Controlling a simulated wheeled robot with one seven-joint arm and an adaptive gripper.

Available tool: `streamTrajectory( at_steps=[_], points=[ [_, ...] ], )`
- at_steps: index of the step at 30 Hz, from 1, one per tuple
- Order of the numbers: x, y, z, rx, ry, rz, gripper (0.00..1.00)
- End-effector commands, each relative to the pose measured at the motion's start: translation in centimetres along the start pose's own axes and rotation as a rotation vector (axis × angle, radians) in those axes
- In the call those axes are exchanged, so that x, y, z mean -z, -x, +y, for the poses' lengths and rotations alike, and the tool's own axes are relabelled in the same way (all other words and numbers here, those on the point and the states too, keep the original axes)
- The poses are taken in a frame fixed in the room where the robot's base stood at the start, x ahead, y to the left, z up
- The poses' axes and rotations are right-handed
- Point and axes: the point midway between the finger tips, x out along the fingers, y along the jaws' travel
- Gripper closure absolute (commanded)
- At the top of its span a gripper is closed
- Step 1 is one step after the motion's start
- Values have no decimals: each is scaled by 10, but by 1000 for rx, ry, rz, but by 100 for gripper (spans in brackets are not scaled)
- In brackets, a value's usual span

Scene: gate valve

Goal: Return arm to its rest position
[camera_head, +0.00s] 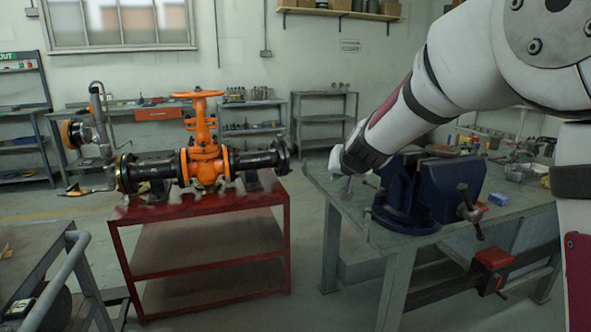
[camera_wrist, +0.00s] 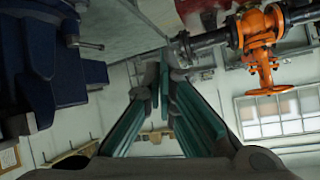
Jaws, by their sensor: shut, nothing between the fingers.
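My arm reaches in from the upper right in the head view, and its wrist (camera_head: 362,155) is beside the blue vise (camera_head: 430,190). My gripper (camera_wrist: 165,62) shows in the wrist view with its green-sided fingers drawn together, shut and empty. The orange gate valve (camera_head: 205,150) with its handwheel sits on black pipe on a red cart, left of my wrist and apart from it. In the wrist view the picture is turned over, with the valve (camera_wrist: 257,35) at upper right and the vise (camera_wrist: 40,65) at left. The fingers are mostly hidden in the head view.
The vise stands on a grey workbench (camera_head: 345,200) close to my wrist. The red cart (camera_head: 205,215) stands left of the bench with a floor gap between. A grey-railed cart (camera_head: 60,275) is at lower left. Shelves (camera_head: 325,120) line the back wall.

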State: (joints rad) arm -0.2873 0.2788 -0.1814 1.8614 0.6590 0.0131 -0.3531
Motion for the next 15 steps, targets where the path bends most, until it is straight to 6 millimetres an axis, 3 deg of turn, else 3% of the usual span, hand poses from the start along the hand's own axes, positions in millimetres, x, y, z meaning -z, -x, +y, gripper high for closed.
streamTrajectory(
  at_steps=[1,8,15],
  points=[
    [-4,26,2,24,-2,-37,100],
    [-61,137,9,102,32,-260,100],
    [-147,253,37,86,86,-499,100]
  ],
)
